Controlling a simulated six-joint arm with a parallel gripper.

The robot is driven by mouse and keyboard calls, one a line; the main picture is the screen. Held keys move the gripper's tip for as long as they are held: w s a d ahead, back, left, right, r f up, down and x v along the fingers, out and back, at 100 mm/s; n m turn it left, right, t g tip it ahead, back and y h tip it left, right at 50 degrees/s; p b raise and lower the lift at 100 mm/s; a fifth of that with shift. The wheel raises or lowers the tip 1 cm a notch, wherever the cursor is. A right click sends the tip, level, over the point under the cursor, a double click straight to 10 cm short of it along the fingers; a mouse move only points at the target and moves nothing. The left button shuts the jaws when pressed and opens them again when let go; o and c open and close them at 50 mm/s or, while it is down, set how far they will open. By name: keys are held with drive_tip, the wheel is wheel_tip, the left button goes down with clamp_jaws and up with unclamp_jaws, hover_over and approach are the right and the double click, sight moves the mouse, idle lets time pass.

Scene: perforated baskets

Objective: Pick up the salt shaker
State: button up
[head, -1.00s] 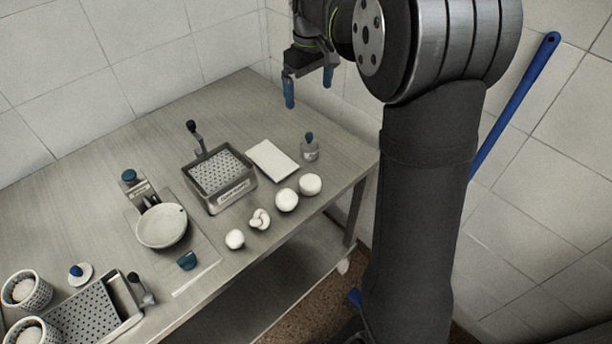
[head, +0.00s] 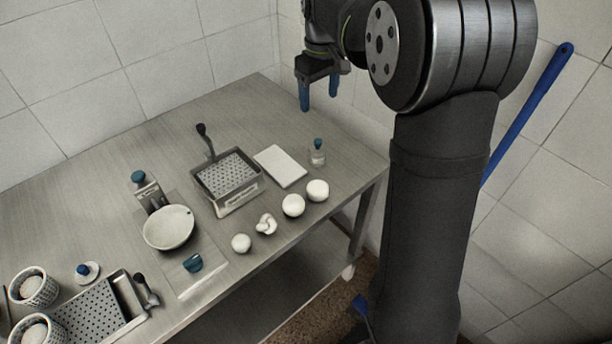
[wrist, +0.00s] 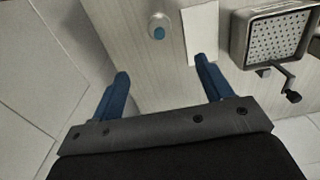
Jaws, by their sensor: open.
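A small clear shaker with a blue cap (head: 318,153), which looks like the salt shaker, stands upright near the right end of the steel table. It also shows from above in the wrist view (wrist: 158,28), ahead of the space between my fingers. My gripper (head: 319,99) is open and empty, with its blue fingers pointing down. It hangs above the table's far right corner, clear of the shaker. In the wrist view both fingers (wrist: 162,66) are spread well apart.
A white board (head: 280,166) lies just left of the shaker, beside a perforated basket (head: 228,178). Several white round items (head: 293,205) lie along the front edge. A white bowl (head: 168,227) is further left. The tiled wall (head: 210,45) stands behind; the table's back is clear.

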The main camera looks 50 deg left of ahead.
sight(317, 141)
drive_tip(key=shift+n, duration=0.9)
wheel_tip(317, 141, down, 13)
drive_tip(key=shift+s+f, duration=0.15)
drive_tip(key=shift+f, duration=0.05)
drive_tip(key=shift+w+f, duration=0.2)
drive_tip(key=shift+f, duration=2.8)
drive_tip(key=shift+c, duration=0.2)
drive_tip(key=c, duration=1.1)
